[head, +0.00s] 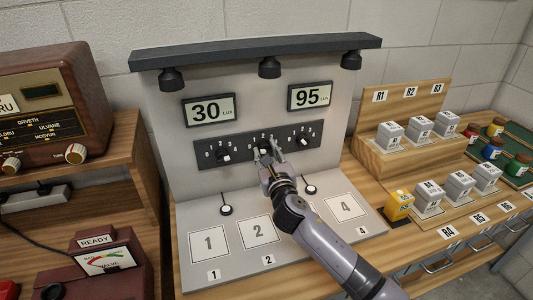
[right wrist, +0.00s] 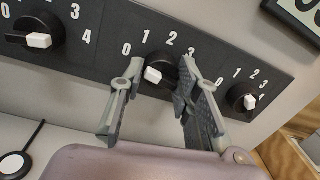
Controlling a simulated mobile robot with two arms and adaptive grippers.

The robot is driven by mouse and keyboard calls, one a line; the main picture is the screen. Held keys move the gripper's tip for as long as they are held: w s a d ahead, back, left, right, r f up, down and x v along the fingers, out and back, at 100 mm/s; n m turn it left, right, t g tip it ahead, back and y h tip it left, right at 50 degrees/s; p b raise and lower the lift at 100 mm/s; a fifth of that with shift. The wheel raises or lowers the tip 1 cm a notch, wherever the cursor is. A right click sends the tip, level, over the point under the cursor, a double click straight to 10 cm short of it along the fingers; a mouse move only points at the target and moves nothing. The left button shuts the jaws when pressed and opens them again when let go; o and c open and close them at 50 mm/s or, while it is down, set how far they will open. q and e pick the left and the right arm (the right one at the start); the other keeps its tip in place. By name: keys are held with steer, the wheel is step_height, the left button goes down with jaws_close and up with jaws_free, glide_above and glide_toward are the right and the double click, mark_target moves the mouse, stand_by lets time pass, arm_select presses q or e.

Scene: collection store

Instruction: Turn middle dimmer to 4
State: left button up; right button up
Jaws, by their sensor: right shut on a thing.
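The black dimmer panel (head: 207,151) carries three knobs. The middle dimmer (head: 265,146) is a black knob with a white pointer block, which shows in the right wrist view (right wrist: 153,75) on the knob's left part. Labels 0, 1, 2 and 3 show around it; its 4 is hidden behind a finger, and its exact setting is hard to tell. My right gripper (right wrist: 155,105) has a finger on each side of the middle dimmer and is shut on it; it reaches up to the panel in the head view (head: 268,158). My left gripper is not in view.
The left dimmer (right wrist: 38,41) and right dimmer (right wrist: 250,102) flank the middle one closely. Above are displays reading 30 lux (head: 209,110) and 95 lux (head: 311,96). Lamps hang from a dark top rail (head: 256,50). Numbered pads (head: 210,243) and round discs (head: 226,210) lie below.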

steer(key=shift+c, duration=0.9)
